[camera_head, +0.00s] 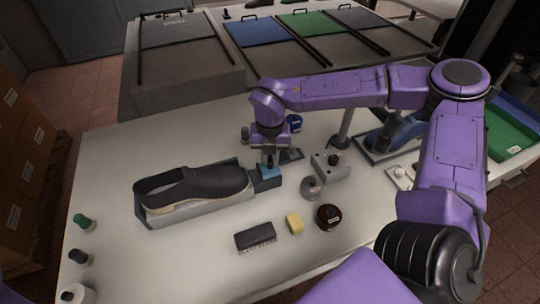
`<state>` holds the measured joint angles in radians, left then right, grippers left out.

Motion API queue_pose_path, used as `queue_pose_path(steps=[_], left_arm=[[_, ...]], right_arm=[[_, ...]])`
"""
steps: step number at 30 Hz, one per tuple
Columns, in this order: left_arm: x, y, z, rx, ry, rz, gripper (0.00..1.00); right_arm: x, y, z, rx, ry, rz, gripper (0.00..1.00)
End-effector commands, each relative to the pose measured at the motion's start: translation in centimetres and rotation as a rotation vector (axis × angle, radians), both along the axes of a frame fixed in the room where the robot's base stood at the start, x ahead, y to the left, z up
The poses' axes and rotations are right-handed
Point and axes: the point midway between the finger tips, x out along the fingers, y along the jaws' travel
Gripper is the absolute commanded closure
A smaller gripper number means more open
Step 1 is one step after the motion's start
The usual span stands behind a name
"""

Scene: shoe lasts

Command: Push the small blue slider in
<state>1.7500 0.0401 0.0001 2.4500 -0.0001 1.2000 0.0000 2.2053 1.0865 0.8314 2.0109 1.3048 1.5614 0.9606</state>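The small blue slider (270,172) sits at the right end of the dark fixture, on a dark block (266,184) beside the heel of a black shoe (195,187). The shoe lies on a grey base on the white table. My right gripper (269,161) points down just above and behind the slider, with its tips close to it. I cannot tell whether they touch it, or whether the fingers are open or shut. My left gripper is out of view; only a bit of purple arm shows at the lower left corner.
A grey box with a black knob (331,165), a round grey piece (311,187), a dark brown jar (328,216), a yellow block (294,223) and a brush (255,236) stand nearby. Small bottles line the left edge of the table (130,265). The front middle is clear.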

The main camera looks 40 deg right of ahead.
Motion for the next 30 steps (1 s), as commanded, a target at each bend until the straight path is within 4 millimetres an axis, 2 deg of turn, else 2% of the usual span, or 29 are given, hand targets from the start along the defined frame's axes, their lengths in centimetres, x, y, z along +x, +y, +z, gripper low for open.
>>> queue_pose_path(steps=[5,12,20,21,22,23,30], left_arm=[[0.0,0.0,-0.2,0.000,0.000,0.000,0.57],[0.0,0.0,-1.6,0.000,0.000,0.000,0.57],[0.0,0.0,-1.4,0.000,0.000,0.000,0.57],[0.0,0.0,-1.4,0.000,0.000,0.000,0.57],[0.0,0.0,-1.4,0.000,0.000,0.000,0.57],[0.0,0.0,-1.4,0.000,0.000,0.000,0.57],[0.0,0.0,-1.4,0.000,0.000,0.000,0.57]], right_arm=[[0.2,0.1,-0.1,-0.002,-0.003,0.001,1.00],[0.9,2.8,-0.3,-0.003,-0.006,0.002,1.00],[0.9,3.1,0.0,-0.001,-0.004,0.005,1.00],[0.9,3.1,0.0,-0.001,-0.004,0.004,0.68],[0.9,3.1,0.0,-0.001,-0.004,0.004,0.58],[0.9,3.1,0.0,-0.001,-0.004,0.004,0.55],[0.8,2.9,0.0,-0.002,-0.004,-0.001,0.55]])
